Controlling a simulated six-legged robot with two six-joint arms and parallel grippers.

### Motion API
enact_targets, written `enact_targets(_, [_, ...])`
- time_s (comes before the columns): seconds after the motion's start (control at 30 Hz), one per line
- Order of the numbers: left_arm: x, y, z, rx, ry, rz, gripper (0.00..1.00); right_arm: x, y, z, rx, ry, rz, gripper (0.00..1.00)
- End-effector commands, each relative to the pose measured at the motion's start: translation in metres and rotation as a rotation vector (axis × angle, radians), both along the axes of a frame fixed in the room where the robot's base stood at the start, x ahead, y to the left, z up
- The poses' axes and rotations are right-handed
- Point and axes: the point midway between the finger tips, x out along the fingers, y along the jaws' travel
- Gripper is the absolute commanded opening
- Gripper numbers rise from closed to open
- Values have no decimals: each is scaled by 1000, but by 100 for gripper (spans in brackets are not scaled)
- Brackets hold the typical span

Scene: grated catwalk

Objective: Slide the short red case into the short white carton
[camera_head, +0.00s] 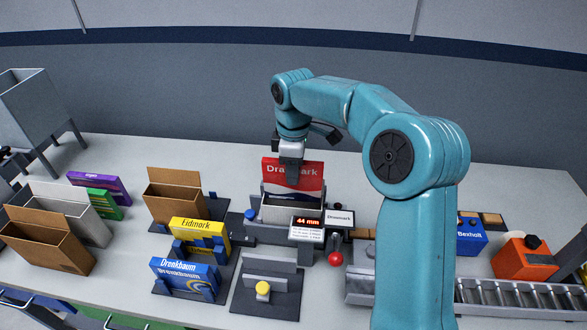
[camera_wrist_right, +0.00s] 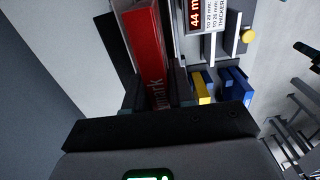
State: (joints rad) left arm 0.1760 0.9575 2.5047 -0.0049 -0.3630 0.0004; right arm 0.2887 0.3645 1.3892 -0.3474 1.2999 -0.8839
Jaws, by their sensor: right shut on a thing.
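My right gripper (camera_head: 291,172) points down and is shut on the red case (camera_head: 309,173), marked "Drenmark". In the right wrist view the red case (camera_wrist_right: 147,50) runs between the fingers of the right gripper (camera_wrist_right: 153,92). A pale open carton (camera_head: 88,224), likely the short white one, stands at the left behind a brown carton. My left gripper is not in view.
A display (camera_head: 308,221) reads 44 mm in front of the red case. Brown cartons (camera_head: 46,240) (camera_head: 174,195) stand left. Yellow (camera_head: 200,231) and blue (camera_head: 184,275) cases sit in holders. A red-knobbed lever (camera_head: 336,258) and rollers (camera_head: 520,294) are right.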

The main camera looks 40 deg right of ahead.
Motion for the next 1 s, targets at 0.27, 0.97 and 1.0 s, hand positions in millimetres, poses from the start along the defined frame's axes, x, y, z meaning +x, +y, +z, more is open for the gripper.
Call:
enact_targets(0.27, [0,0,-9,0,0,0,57,0,0,-13,0,0,0,0])
enact_targets(0.97, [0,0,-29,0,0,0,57,0,0,-41,0,0,-1,0])
enact_targets(1.0, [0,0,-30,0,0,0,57,0,0,-43,0,0,-1,0])
